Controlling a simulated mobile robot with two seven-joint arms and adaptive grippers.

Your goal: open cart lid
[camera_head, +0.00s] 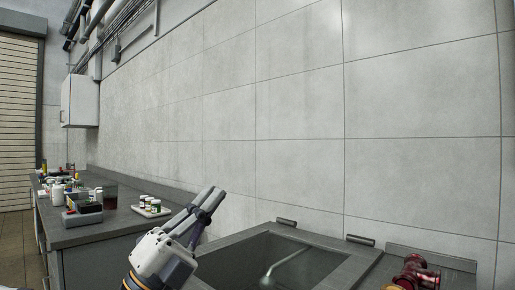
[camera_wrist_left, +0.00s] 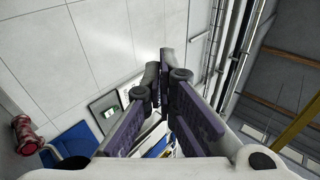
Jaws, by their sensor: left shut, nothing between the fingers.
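The cart (camera_head: 245,249) is at the bottom of the head view, with a grey top frame around a dark panel (camera_head: 310,262) that looks like its lid. Two dark hinge-like pieces (camera_head: 286,221) sit along its wall-side edge. A thin pale bent bar (camera_head: 284,263), perhaps a handle, lies across the panel. I cannot tell for sure whether the lid is shut. My left gripper (camera_head: 214,193) is raised at the cart's left, pointing up, shut and empty, apart from the lid. Its fingers also show in the left wrist view (camera_wrist_left: 158,78). My right gripper is not in view.
A dark counter (camera_head: 110,228) stands at the left with bottles and a small tray of jars (camera_head: 151,207). A red fitting (camera_head: 416,272) is at the right of the cart; a red piece also shows in the wrist view (camera_wrist_left: 25,135). A tiled wall (camera_head: 300,120) rises behind.

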